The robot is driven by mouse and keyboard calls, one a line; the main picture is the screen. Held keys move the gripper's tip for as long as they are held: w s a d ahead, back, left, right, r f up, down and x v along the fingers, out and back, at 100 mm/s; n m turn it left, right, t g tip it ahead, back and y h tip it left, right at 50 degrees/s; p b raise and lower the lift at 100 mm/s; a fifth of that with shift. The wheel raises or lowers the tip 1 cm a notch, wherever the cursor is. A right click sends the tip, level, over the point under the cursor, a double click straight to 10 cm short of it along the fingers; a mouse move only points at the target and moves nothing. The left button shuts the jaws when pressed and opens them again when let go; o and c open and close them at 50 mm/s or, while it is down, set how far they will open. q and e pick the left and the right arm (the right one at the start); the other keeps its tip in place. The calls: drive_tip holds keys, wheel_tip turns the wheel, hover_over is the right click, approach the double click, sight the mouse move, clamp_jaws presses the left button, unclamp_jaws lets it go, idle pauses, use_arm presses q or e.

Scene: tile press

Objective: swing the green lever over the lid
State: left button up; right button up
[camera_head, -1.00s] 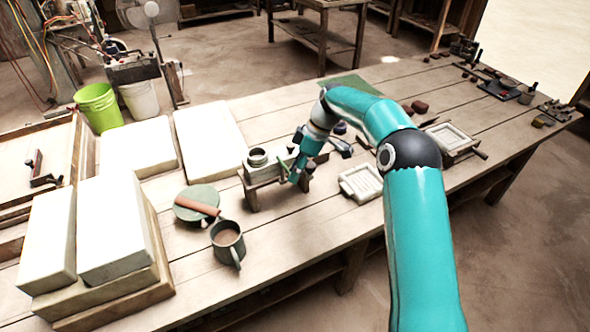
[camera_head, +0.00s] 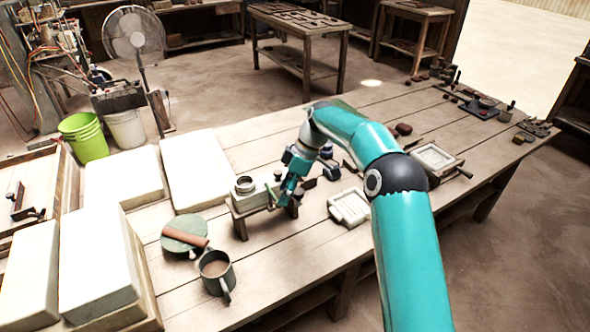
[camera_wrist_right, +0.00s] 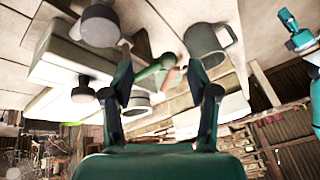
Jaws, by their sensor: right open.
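The small press (camera_head: 250,198) stands on the wooden workbench, a pale block with a round dark-topped collar (camera_head: 245,184) on its lid. The green lever (camera_head: 270,193) shows as a thin strip at the press's right end, partly hidden by my gripper. My right gripper (camera_head: 283,196) is at that end, pointing down and open. In the right wrist view, the green lever (camera_wrist_right: 154,67) lies between the spread fingers of my right gripper (camera_wrist_right: 160,75); contact cannot be told. My left gripper does not show.
A mug (camera_head: 215,270) and a round green disc (camera_head: 180,238) with a brown roller (camera_head: 188,233) stand in front-left of the press. White slabs (camera_head: 195,165) lie at left. A pale tile mould (camera_head: 350,207) lies to the right. The bench's front strip is clear.

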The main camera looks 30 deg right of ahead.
drive_tip(key=w+v, duration=0.1)
drive_tip(key=v, duration=0.8)
drive_tip(key=shift+s+d+r, duration=0.2)
drive_tip(key=shift+s+r, duration=0.2)
drive_tip(key=shift+s, duration=0.1)
drive_tip(key=shift+c, duration=0.3)
